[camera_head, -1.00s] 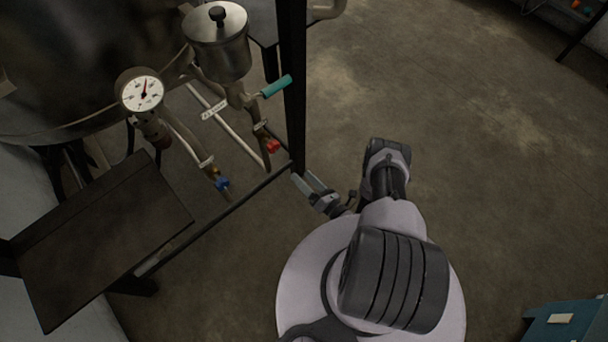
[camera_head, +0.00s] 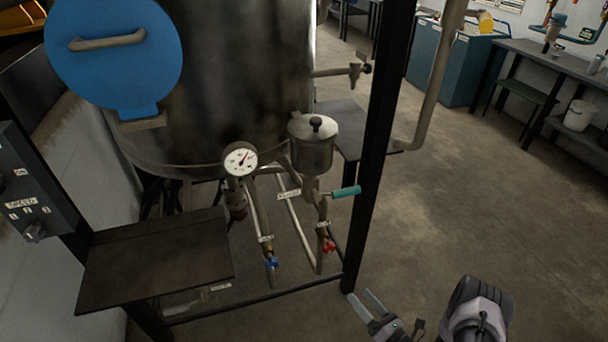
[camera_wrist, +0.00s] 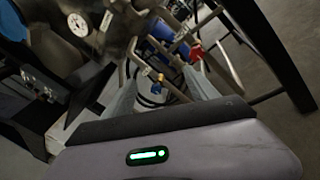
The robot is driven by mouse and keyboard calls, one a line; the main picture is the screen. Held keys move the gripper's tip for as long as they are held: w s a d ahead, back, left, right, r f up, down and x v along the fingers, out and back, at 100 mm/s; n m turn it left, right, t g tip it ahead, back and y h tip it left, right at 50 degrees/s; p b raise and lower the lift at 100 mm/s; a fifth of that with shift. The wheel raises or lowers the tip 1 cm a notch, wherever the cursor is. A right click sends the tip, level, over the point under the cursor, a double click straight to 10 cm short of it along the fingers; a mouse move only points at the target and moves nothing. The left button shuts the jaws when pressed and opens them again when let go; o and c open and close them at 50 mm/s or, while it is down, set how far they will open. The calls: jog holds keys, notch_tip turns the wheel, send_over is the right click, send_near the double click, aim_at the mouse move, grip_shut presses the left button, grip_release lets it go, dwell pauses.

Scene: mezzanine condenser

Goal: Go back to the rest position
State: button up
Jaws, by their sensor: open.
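My gripper (camera_head: 369,305) is at the bottom of the head view, right of the black frame post. Its two pale fingers are apart with nothing seen between them. In the wrist view the fingers (camera_wrist: 160,98) reach forward from the wrist body, over blurred pipes and valves. My arm is folded low at the lower right of the head view.
A black post (camera_head: 372,150) stands close to my gripper. Left of it are a steel cup (camera_head: 312,150) with a teal-handled valve (camera_head: 346,192), a gauge (camera_head: 240,159), a red valve (camera_head: 329,246), a blue valve (camera_head: 271,263) and a black shelf (camera_head: 155,262). Floor at right is clear.

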jog(key=w+a+r+n+g+y, duration=0.1)
jog(key=a+r+n+g+y, duration=0.3)
jog(key=r, duration=0.5)
jog(key=w+a+r+n+g+y, duration=0.15)
jog(key=r+n+g, duration=0.25)
jog(key=r+n, duration=0.4)
jog(key=s+a+r+n+g+h, duration=0.2)
jog(key=s+a+r+n+g, duration=0.25)
jog(key=r, duration=0.35)
jog(key=s+a+r+n+g+h, duration=0.25)
jog(key=s+r+n, duration=0.2)
jog(key=r, duration=0.35)
jog(key=s+d+r+n+t+h, duration=0.2)
jog(key=s+r+n+h, duration=0.2)
jog(key=s, duration=0.3)
jog(key=s+d+r+n+t+h, duration=0.3)
jog(key=s+r+n+h, duration=0.2)
jog(key=s+r+n, duration=0.2)
jog(key=shift+s+r, duration=0.3)
jog(key=shift+s, duration=0.25)
